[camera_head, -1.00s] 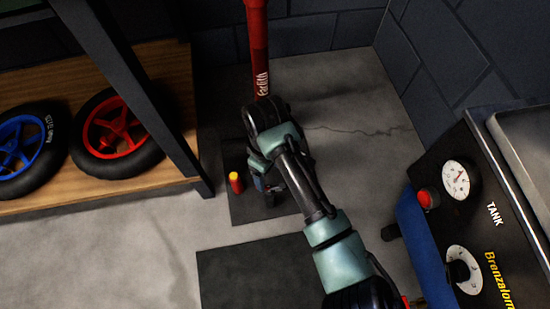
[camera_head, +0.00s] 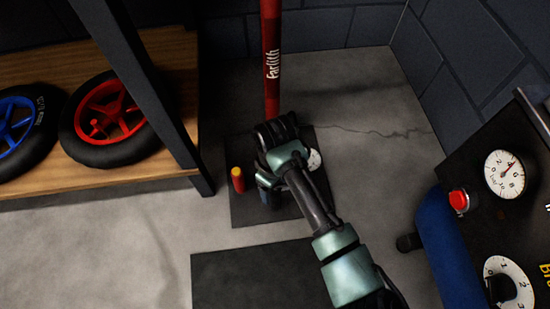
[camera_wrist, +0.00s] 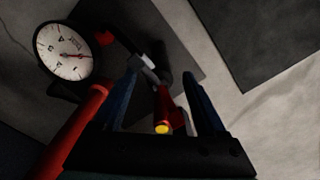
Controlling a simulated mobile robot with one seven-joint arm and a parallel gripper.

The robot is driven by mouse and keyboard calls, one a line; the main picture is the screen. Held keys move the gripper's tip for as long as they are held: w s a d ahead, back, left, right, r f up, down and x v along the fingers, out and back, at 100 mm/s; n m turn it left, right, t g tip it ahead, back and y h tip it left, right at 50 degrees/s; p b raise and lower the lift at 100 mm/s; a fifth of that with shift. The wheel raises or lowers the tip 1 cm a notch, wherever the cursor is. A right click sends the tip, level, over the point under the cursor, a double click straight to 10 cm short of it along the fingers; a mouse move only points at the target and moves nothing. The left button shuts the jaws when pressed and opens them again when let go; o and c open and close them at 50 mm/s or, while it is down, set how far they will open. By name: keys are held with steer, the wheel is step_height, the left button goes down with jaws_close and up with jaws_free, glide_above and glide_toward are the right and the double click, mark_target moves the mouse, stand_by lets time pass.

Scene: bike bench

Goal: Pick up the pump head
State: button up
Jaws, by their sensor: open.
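The red floor pump's barrel (camera_head: 271,60) stands upright behind my gripper in the head view, and at left in the wrist view (camera_wrist: 75,130). A short red piece with a yellow end (camera_head: 238,180), which looks like the pump head, is upright just left of my gripper (camera_head: 266,196). In the wrist view this red and yellow piece (camera_wrist: 164,116) shows between the two blue fingers of my open gripper (camera_wrist: 160,77); I cannot tell its depth between them. A small grey part and a dark part show beside its far end. My arm hides much of the pump's base.
The pump's white gauge (camera_wrist: 66,51) is close left of the fingers. A wooden shelf (camera_head: 160,165) with wheels and a dark post stands left. A machine with dials (camera_head: 505,174) stands right. Dark mats (camera_head: 250,275) lie on the open concrete floor.

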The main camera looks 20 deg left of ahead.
steer(key=shift+f+b, duration=0.4)
steer(key=shift+f, duration=0.55)
steer(key=shift+r, duration=0.1)
jaws_close()
